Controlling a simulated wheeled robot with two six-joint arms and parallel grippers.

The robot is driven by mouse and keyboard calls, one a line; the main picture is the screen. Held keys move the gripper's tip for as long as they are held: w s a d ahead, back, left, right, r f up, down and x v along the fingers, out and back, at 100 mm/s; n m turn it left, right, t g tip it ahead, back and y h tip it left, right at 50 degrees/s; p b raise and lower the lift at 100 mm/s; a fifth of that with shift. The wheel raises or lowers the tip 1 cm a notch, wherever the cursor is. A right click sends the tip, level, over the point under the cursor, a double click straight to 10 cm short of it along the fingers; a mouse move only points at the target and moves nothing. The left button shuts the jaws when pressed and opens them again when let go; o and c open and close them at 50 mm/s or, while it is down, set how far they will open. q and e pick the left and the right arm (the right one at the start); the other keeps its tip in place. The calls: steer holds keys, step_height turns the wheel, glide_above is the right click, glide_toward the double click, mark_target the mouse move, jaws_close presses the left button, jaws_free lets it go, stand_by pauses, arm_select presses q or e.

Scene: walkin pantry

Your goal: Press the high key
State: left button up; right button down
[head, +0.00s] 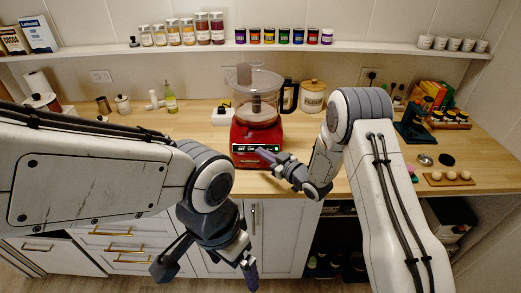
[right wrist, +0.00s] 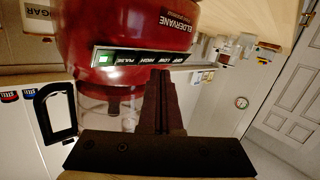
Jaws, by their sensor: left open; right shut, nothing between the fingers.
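The red food processor (head: 257,135) stands on the wooden counter, with a clear bowl on top and a key strip on its front. In the right wrist view the key strip (right wrist: 150,57) appears upside down, with a lit green patch at its left end. Its labels read PULSE, HIGH, LOW and OFF from left to right; the high key (right wrist: 141,57) is near the middle. My right gripper (head: 262,153) is shut and empty, its tips close to the strip, near LOW and HIGH. I cannot tell whether they touch. My left gripper (head: 207,270) is open and empty, low before the cabinets.
A flour canister (head: 313,97) stands behind the processor to the right. An oil bottle (head: 170,100) stands to its left. A tray of eggs (head: 449,178) and a spice rack (head: 450,120) are at the right. A shelf (head: 200,48) of jars runs along the wall.

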steer(key=shift+w+f+b, duration=0.2)
steer(key=shift+w+b, duration=0.15)
steer(key=shift+b, duration=0.1)
steer(key=shift+w+f+b, duration=0.2)
steer(key=shift+w+b, duration=0.1)
steer(key=shift+b, duration=0.05)
stand_by(0.7)
steer(key=shift+s+r, duration=0.1)
stand_by(0.3)
steer(key=shift+s+r, duration=0.3)
steer(key=shift+s, duration=0.25)
steer(key=shift+p, duration=0.3)
steer(key=shift+s+r+p, duration=0.3)
steer(key=shift+s+r, duration=0.15)
steer(key=shift+s, duration=0.25)
steer(key=shift+s+r+p, duration=0.25)
steer(key=shift+s+r, duration=0.2)
steer(key=shift+s, duration=0.3)
steer(key=shift+s+r+p, duration=0.3)
steer(key=shift+s+r, duration=0.15)
steer(key=shift+s, duration=0.25)
steer(key=shift+a, duration=0.1)
